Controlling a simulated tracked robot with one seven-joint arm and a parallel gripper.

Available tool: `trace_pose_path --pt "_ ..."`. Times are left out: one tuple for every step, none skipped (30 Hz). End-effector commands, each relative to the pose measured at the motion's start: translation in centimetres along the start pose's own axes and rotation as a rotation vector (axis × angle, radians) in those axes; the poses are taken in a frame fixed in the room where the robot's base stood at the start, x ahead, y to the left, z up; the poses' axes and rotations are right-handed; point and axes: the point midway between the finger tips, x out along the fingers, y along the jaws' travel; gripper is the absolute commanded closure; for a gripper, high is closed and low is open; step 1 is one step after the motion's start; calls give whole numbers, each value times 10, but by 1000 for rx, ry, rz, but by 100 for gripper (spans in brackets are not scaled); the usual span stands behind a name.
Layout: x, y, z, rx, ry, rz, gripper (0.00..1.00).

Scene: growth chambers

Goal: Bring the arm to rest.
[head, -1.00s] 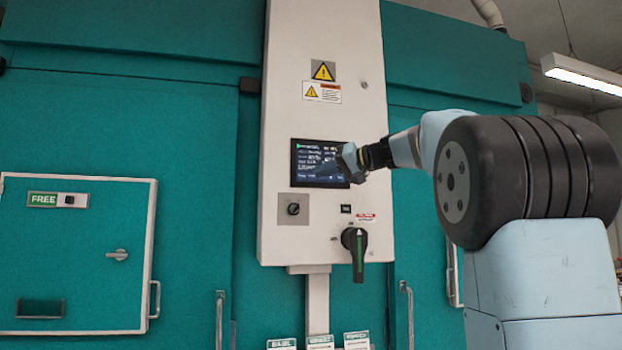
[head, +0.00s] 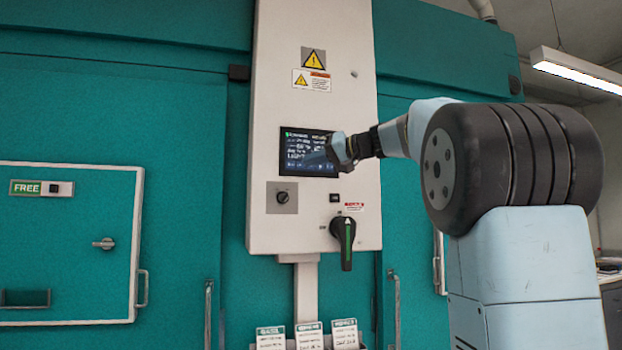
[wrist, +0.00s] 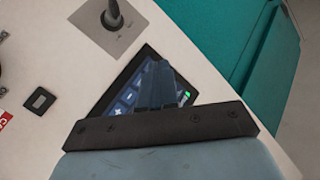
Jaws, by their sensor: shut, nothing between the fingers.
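My gripper (head: 340,150) is in front of the right part of the dark touchscreen (head: 300,151) on the white control panel (head: 265,235). Its fingers are shut with nothing between them. In the wrist view the closed fingers (wrist: 157,85) overlap the screen (wrist: 118,97), hiding part of it. I cannot tell whether the fingertips touch the screen. My arm reaches in from the right of the head view, with the forearm roughly level.
Below the screen are a small knob (head: 282,196) and a black rotary handle (head: 343,240). Teal chamber walls flank the panel, with a closed hatch (head: 70,270) marked FREE at left. Labelled cards (head: 308,336) stand below. Door handles (head: 208,315) stick out.

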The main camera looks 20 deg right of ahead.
Motion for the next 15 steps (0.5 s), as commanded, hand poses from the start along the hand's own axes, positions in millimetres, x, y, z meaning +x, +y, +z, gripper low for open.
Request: trace_pose_path --pt "0 0 0 0 0 0 100" --pt "0 0 0 0 0 0 100" --pt "0 0 0 0 0 0 100" --pt "0 0 0 0 0 0 100" --pt "0 0 0 0 0 0 100" --pt "0 0 2 1 -3 2 100" --pt "0 -1 4 3 -6 6 100" --pt "0 -1 7 5 -12 12 100" --pt "1 -2 14 9 -24 25 100" --pt "1 -3 22 16 -36 37 100" --pt "2 -4 31 21 -51 53 100" --pt "2 -4 46 30 -74 80 100" --pt "2 -4 58 38 -93 104 100" --pt "1 -4 73 46 -115 128 100" --pt "-1 -4 92 56 -144 163 100"
